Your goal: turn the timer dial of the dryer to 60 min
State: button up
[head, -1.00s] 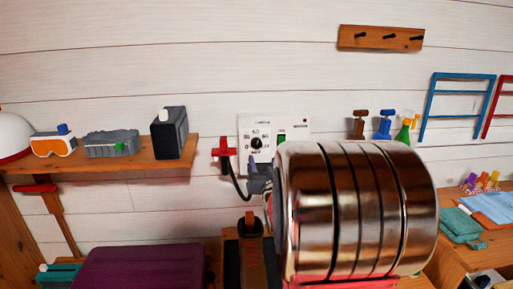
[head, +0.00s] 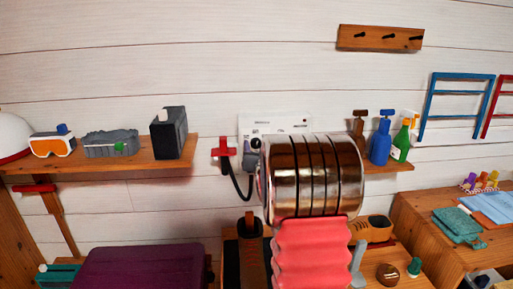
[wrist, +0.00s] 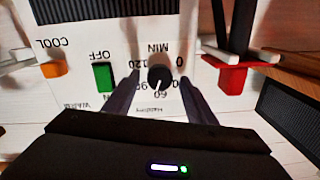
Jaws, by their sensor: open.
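The dryer is a white panel on the wall, partly hidden by my arm in the head view (head: 287,124). In the wrist view the panel (wrist: 212,74) appears upside down. Its timer dial (wrist: 160,77) is a round black knob with a white pointer mark. The mark points down in the picture, toward the 60 label. The 0, 120 and MIN labels lie above the knob. My gripper (wrist: 160,79) is open, with one dark finger on each side of the dial. Small gaps seem to show between fingers and knob. In the head view my arm largely hides the gripper.
A green switch (wrist: 103,76) and an orange switch (wrist: 53,69) sit left of the dial in the wrist view. A red holder (wrist: 231,79) stands to its right. Spray bottles (head: 380,140) stand on a shelf right of my arm; a dark box (head: 168,138) is on the left shelf.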

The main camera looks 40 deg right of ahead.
jog(key=shift+w+d, duration=0.25)
jog(key=shift+w, duration=0.1)
jog(key=c, duration=1)
